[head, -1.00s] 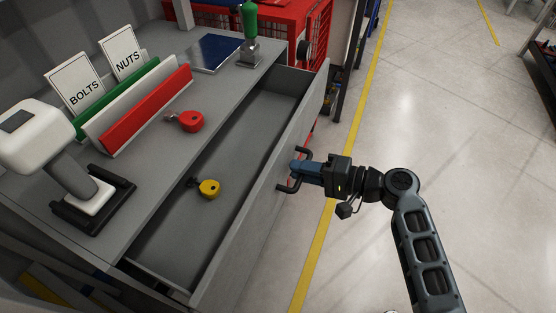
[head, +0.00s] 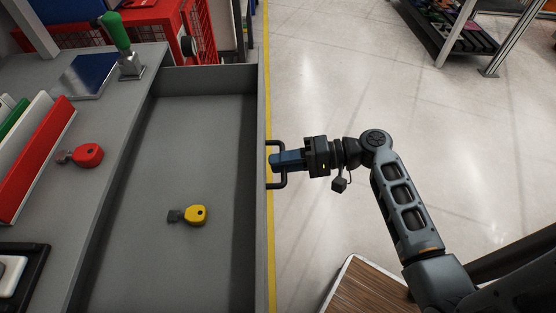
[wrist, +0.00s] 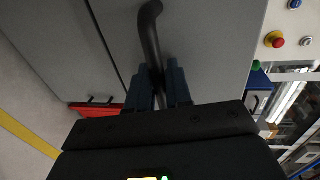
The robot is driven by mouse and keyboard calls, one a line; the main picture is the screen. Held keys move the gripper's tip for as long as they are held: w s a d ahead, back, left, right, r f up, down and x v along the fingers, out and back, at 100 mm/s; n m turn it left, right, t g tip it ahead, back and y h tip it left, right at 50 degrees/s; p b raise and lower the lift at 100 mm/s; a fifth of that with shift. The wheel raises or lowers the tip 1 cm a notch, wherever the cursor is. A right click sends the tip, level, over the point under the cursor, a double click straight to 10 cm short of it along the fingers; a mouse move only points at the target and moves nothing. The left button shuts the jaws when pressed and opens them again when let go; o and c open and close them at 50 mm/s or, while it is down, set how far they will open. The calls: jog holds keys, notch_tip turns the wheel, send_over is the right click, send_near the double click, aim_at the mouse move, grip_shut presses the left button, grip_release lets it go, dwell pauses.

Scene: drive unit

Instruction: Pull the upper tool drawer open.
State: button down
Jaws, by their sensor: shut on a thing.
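The upper tool drawer (head: 215,137) is pulled out from the grey bench in the head view, its inside showing. A key with a yellow head (head: 196,215) lies on the drawer floor. My gripper (head: 277,161) is at the drawer's front, shut on the dark bar handle (head: 282,181). In the wrist view the blue fingers of my gripper (wrist: 160,85) close on the handle (wrist: 149,30), with the grey drawer front (wrist: 205,40) behind it.
On the bench top (head: 100,185) lie a red-headed key (head: 88,155), colored dividers (head: 38,150) and a blue plate (head: 88,76). A green-handled clamp (head: 120,40) stands at the back. The floor (head: 330,70) right of the drawer is clear, with a wooden-topped surface (head: 368,290) at the bottom.

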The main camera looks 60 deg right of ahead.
jog(key=c, duration=1.2)
grip_release()
jog(key=shift+v, duration=3.85)
